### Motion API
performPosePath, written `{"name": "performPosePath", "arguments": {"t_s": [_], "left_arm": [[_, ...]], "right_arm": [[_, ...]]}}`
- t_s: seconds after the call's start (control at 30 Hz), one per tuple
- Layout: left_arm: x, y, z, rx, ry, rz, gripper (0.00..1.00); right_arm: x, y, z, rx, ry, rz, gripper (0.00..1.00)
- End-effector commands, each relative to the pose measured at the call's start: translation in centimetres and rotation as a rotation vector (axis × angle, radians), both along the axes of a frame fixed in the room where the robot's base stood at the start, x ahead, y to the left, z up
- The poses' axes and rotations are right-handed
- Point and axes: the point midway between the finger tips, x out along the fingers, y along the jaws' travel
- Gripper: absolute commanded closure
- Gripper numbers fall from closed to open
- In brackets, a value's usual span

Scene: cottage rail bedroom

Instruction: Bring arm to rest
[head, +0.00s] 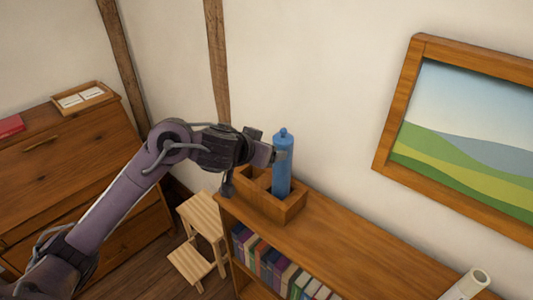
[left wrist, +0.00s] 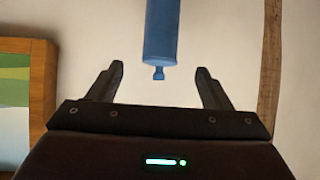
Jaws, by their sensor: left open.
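My left gripper (head: 268,153) reaches in from the left in the head view, above the bookcase and right beside a blue bottle (head: 283,172). The bottle stands upright in a compartment of a wooden box (head: 264,208). In the left wrist view my left gripper (left wrist: 160,69) is open, its fingers spread apart. There the bottle (left wrist: 161,30) appears upside down, with its cap end between the fingertips and a clear gap on both sides. I see no finger touching it. The bottle's lower end is hidden inside the box. My right gripper is out of view.
The box sits on the wooden bookcase (head: 345,248) holding several books. A framed landscape (head: 470,130) hangs on the wall. A wooden step stool (head: 201,218) and a dresser (head: 75,165) stand at left.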

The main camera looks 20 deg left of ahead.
Motion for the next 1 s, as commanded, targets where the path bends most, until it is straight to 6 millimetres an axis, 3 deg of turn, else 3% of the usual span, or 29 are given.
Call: {"name": "performPosePath", "arguments": {"t_s": [0.1, 0.2, 0.5, 0.63, 0.83, 1.0], "left_arm": [[0.1, 0.1, 0.2, -0.001, -0.001, 0.001, 0.28], [0.1, 0.1, 0.1, 0.0, -0.001, 0.0, 0.28], [0.1, 0.1, 0.1, -0.001, 0.0, -0.001, 0.28], [-0.6, -1.0, -1.1, 0.008, -0.003, -0.014, 0.28], [-4.6, -4.0, -5.7, 0.055, 0.016, -0.021, 0.28], [-10.3, -4.0, -10.1, 0.113, 0.142, 0.027, 0.28]], "right_arm": [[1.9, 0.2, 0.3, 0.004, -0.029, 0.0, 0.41], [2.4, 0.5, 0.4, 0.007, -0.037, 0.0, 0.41], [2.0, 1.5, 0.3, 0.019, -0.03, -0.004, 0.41], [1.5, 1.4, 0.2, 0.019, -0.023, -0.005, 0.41], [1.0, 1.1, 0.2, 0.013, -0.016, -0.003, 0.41], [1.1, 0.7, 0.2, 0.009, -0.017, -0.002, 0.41]]}}
